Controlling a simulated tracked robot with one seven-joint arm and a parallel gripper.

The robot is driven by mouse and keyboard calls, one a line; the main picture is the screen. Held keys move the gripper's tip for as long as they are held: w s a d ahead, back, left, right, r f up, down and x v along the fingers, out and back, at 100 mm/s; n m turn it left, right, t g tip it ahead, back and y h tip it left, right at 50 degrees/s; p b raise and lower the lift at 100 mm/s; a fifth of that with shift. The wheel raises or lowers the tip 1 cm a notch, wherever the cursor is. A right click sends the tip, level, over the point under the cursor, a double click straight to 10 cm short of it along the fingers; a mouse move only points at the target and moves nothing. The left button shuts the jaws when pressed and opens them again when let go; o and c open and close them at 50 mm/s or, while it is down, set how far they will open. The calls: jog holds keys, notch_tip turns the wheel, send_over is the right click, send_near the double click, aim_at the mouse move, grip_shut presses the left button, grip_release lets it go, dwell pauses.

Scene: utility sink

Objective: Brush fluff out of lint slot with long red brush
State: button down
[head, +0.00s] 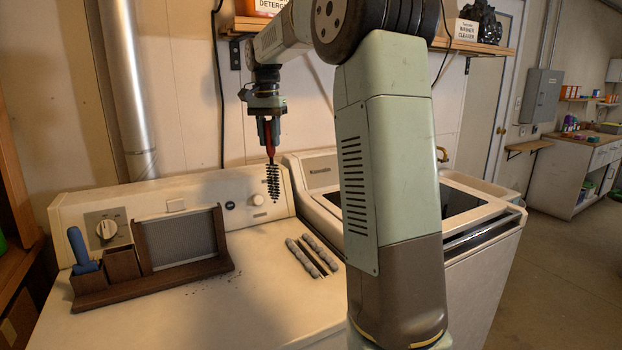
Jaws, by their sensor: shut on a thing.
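My gripper (269,131) points down above the back of the dryer top and is shut on the red handle of the long brush (272,180). The brush hangs upright, its black bristles down, in front of the control panel. The lint slot (309,260) is a dark opening in the dryer top, below and to the right of the brush. Grey fluff (301,256) lies in lumpy strips along the slot. The bristle tip is above the slot and apart from it.
A brown wooden rack (150,284) on the left holds a blue-handled tool (82,250) and a grey screen (183,240). Dark crumbs lie before it. The dryer's front top (200,320) is clear. A shelf (485,47) hangs above.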

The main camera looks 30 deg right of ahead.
jog(key=s+d+f+m, duration=0.3)
jog(key=s+f, duration=0.3)
jog(key=s, duration=0.1)
jog(key=s+d+f+m, duration=0.3)
jog(key=s+f+m, duration=0.1)
jog(key=s+f, duration=0.2)
jog(key=shift+s+d+f, duration=0.2)
jog(key=shift+s+f, duration=0.15)
jog(key=shift+f, duration=0.25)
notch_tip(320, 180, down, 12)
dwell(2.1)
jog(key=shift+f, duration=0.15)
